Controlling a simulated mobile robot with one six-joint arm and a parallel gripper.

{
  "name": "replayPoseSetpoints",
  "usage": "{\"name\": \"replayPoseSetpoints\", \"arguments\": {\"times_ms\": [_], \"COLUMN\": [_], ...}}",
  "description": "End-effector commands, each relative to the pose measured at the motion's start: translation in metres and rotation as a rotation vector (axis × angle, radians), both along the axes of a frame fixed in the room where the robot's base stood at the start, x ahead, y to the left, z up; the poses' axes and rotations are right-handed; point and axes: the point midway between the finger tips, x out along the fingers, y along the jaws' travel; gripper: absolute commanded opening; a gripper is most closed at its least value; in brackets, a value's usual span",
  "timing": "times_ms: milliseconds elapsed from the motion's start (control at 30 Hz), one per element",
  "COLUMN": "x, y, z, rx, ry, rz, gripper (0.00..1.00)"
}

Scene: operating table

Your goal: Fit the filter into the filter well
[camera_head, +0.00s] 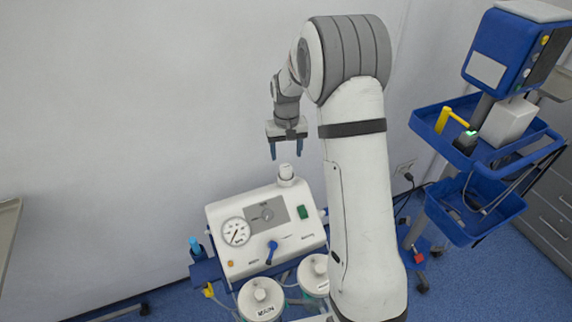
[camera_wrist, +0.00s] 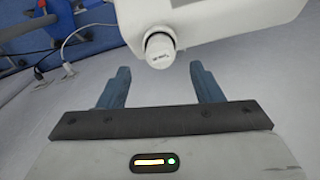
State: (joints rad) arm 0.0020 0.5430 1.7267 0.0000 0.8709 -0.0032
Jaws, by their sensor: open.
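The filter (camera_head: 286,172) is a small white cylinder standing on the top rear edge of the white suction unit (camera_head: 250,215). It looks upright in the unit's top; the filter well is not separately visible beneath it. In the wrist view the filter (camera_wrist: 160,50) shows its round end with small dark print, against the unit's white body (camera_wrist: 205,15). My gripper (camera_head: 286,151) points down just above the filter with its two blue fingers apart. In the wrist view my gripper (camera_wrist: 160,75) is open and empty, with the filter ahead between the fingers and apart from them.
Two lidded white jars (camera_head: 260,297) stand in front of the unit. A blue cart (camera_head: 468,135) with trays and a blue device (camera_head: 515,50) stands at the right. A pale wall is behind the unit.

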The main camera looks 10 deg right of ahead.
Motion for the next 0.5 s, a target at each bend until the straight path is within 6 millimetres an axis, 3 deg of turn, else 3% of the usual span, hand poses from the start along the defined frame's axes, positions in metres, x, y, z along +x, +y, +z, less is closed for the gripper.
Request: {"name": "replayPoseSetpoints", "arguments": {"times_ms": [100,333,500], "x": [0.0,-0.002,-0.024], "y": [0.0,-0.001,-0.001], "z": [0.023,0.047,0.073], "rx": [0.0,0.0,0.0], "ry": [-0.003,-0.002,-0.026], "rz": [0.0,-0.001,-0.001], "gripper": [0.59,0.59,0.59]}}
